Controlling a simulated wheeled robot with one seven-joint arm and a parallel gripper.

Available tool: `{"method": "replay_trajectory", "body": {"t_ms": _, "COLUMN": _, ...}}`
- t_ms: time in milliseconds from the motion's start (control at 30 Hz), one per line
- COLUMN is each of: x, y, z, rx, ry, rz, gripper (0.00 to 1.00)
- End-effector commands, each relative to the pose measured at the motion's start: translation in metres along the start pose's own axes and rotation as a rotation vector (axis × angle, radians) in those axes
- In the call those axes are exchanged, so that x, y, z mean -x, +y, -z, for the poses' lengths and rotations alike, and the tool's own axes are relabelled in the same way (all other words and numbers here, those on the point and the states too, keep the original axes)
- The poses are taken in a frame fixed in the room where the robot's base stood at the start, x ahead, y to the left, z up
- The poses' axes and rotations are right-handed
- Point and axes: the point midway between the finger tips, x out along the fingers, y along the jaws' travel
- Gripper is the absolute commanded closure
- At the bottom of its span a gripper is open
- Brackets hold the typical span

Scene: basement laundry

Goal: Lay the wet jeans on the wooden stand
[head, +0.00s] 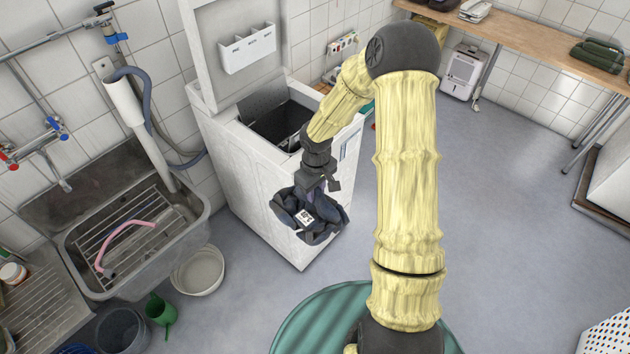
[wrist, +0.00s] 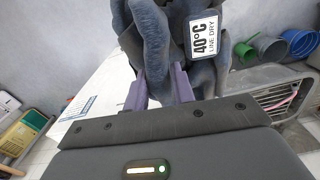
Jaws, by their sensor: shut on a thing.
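The wet jeans (head: 325,226) are a dark blue-grey bundle with a white label, hanging from my gripper (head: 318,184) in front of the open washing machine. In the wrist view, the jeans (wrist: 153,35) are pinched between the purple fingers of my gripper (wrist: 159,88). Their label reads 40°C, line dry. The lower end of the bundle is cut off there. No wooden stand is clearly identifiable; a wooden-topped bench (head: 535,45) on metal legs stands at the back right.
The top-loading washer (head: 235,165) has its lid up, just behind the jeans. A metal sink (head: 150,262) is at the left, with a pale basin (head: 198,271) and a green watering can (head: 160,312) nearby. Folded green cloth (head: 598,54) lies on the bench. The middle-right floor is clear.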

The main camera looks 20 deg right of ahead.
Motion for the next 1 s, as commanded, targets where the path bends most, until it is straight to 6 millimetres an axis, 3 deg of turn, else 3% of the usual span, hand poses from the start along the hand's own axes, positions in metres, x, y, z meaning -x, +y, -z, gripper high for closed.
{"method": "replay_trajectory", "body": {"t_ms": 200, "x": -0.033, "y": -0.001, "z": -0.004, "rx": -0.327, "ry": -0.004, "rz": -0.002, "gripper": 1.0}}
{"method": "replay_trajectory", "body": {"t_ms": 367, "x": -0.044, "y": -0.001, "z": -0.006, "rx": -0.471, "ry": -0.004, "rz": -0.004, "gripper": 1.0}}
{"method": "replay_trajectory", "body": {"t_ms": 1000, "x": -0.045, "y": 0.002, "z": -0.007, "rx": -0.505, "ry": -0.003, "rz": -0.004, "gripper": 1.0}}
